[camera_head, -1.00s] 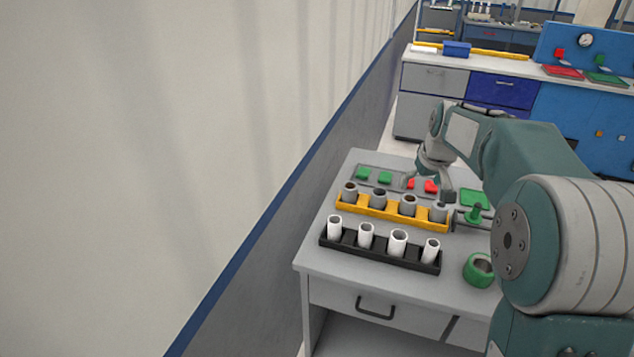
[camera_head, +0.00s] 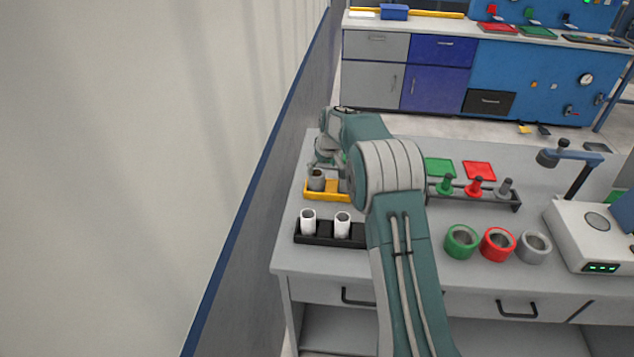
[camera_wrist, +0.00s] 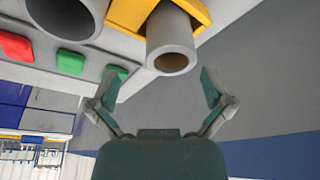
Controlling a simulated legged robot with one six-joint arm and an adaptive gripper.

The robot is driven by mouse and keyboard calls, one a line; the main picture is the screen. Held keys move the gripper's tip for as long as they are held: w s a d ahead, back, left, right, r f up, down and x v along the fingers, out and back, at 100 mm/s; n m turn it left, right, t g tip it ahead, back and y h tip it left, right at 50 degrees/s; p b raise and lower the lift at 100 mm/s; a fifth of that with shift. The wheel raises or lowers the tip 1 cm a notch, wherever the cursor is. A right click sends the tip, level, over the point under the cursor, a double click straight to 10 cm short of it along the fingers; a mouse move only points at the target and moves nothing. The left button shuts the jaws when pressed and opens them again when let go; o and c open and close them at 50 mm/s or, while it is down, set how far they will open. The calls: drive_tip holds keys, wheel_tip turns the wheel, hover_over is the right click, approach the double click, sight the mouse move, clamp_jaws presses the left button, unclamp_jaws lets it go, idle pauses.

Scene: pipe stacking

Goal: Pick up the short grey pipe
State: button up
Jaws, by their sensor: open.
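A grey pipe (camera_head: 316,180) stands at the left end of the yellow rack (camera_head: 314,195) in the head view. In the wrist view, a grey pipe (camera_wrist: 171,35) stands in the yellow rack (camera_wrist: 205,12), its open end facing me. My gripper (camera_wrist: 158,80) is open and empty, with its fingers spread to either side just short of that pipe's open end. A second grey pipe (camera_wrist: 68,12) shows at the top left of the wrist view. My arm hides the rack's right part in the head view. I cannot tell which pipe is the short one.
A black rack (camera_head: 311,239) with white pipes (camera_head: 342,224) stands in front of the yellow rack. Green (camera_head: 461,241), red (camera_head: 497,244) and grey rings (camera_head: 534,247) lie to the right. The wall runs close on the left.

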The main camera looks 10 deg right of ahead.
sight(314, 176)
drive_tip(key=f, duration=0.1)
drive_tip(key=w+a+f, duration=0.1)
drive_tip(key=f, duration=0.1)
drive_tip(key=a+f, duration=0.1)
drive_tip(key=shift+w+a+f, duration=0.1)
drive_tip(key=shift+w+f, duration=0.05)
drive_tip(key=shift+w, duration=0.05)
drive_tip(key=shift+w+d+f, duration=0.1)
drive_tip(key=shift+d+f, duration=0.15)
drive_tip(key=shift+f, duration=0.05)
drive_tip(key=shift+d, duration=0.15)
drive_tip(key=shift+c, duration=0.3)
drive_tip(key=c, duration=1.1)
drive_tip(key=shift+a, duration=0.25)
